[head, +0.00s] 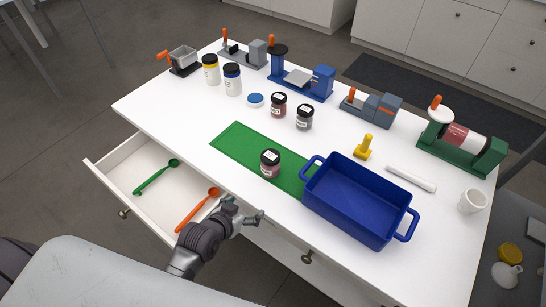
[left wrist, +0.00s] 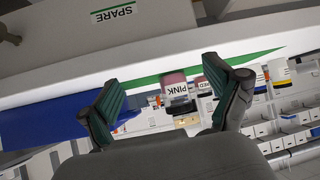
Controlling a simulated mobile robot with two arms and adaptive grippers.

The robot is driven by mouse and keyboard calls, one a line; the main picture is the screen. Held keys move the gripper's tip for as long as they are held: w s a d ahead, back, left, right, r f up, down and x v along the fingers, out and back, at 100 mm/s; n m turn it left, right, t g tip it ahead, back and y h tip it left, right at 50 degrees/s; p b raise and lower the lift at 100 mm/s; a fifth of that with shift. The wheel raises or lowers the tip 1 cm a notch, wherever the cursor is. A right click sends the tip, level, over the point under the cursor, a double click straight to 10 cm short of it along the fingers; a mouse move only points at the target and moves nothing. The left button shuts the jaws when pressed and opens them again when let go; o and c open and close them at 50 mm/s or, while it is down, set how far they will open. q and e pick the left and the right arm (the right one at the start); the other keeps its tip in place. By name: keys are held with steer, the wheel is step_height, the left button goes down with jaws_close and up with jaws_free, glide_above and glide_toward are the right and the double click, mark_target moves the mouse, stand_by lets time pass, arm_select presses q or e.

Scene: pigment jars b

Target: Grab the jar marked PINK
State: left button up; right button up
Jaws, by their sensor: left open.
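The PINK jar (head: 270,163), dark-lidded with dull pink contents and a white label, stands upright on the green mat (head: 240,141). In the left wrist view, which is upside down, the PINK label of this jar (left wrist: 176,88) reads clearly and lies between the two fingers, farther off. My left gripper (head: 246,209) is open and empty at the table's front edge, in front of the jar and apart from it. A jar marked RED (left wrist: 203,84) shows beside it in the left wrist view. My right gripper is not in view.
A blue handled bin (head: 345,205) stands just right of the jar, over the mat's end. An open drawer (head: 150,205) with green and orange spoons juts out at left. A reddish jar (head: 279,105) and a dark jar (head: 304,118) stand behind. The mat's left part is clear.

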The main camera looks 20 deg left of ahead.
mark_target(269, 157)
arm_select(q)
steer(key=w+r+t, duration=0.3)
steer(key=w+r, duration=0.1)
steer(key=r, duration=0.5)
steer(key=x, duration=0.4)
steer(key=p+x, duration=0.1)
steer(key=x, duration=0.2)
steer(key=shift+w+r, duration=0.2)
steer(key=x, duration=0.2)
steer(key=d+x, duration=0.1)
steer(key=x, duration=0.2)
steer(key=shift+w+r+p, duration=0.1)
steer(key=shift+r+p, duration=0.1)
steer(key=shift+p, duration=0.2)
steer(key=shift+w+f, duration=0.25)
steer(key=shift+w, duration=0.15)
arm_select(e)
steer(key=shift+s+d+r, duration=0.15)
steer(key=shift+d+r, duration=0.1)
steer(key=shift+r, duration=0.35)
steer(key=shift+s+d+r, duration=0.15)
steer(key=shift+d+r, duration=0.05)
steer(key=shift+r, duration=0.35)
arm_select(q)
steer(key=shift+c, duration=1)
steer(key=shift+r, duration=0.1)
steer(key=c, duration=1.1)
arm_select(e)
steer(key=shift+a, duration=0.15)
